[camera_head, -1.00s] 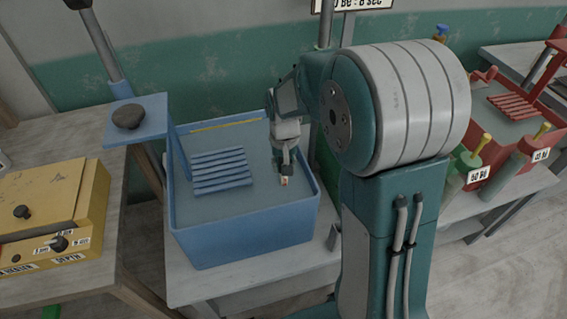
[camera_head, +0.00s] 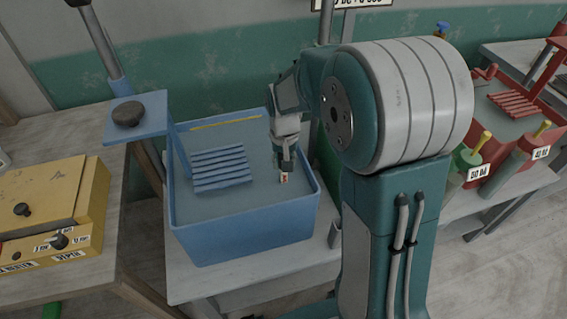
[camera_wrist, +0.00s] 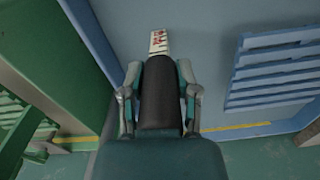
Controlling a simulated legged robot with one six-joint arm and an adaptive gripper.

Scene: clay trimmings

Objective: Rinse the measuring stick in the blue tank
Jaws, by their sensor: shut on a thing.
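The blue tank (camera_head: 245,240) is an open box on the grey table, with a greyish-blue surface inside. My gripper (camera_head: 286,164) is over the right part of the tank's inside. It is shut on the measuring stick (camera_head: 284,178), whose pale end with red marks points down. The wrist view shows the stick's dark handle (camera_wrist: 160,95) between the fingers, with the white, red-marked end beyond them. The tank's wall also shows in the wrist view (camera_wrist: 92,40). I cannot tell whether the stick's tip is under the surface.
A blue slatted rack (camera_head: 222,168) is in the tank, left of my gripper. A blue stand (camera_head: 140,125) with a dark lump rises at the tank's left. A yellow box (camera_head: 45,210) is further left. A red tank (camera_head: 515,120) is on the right.

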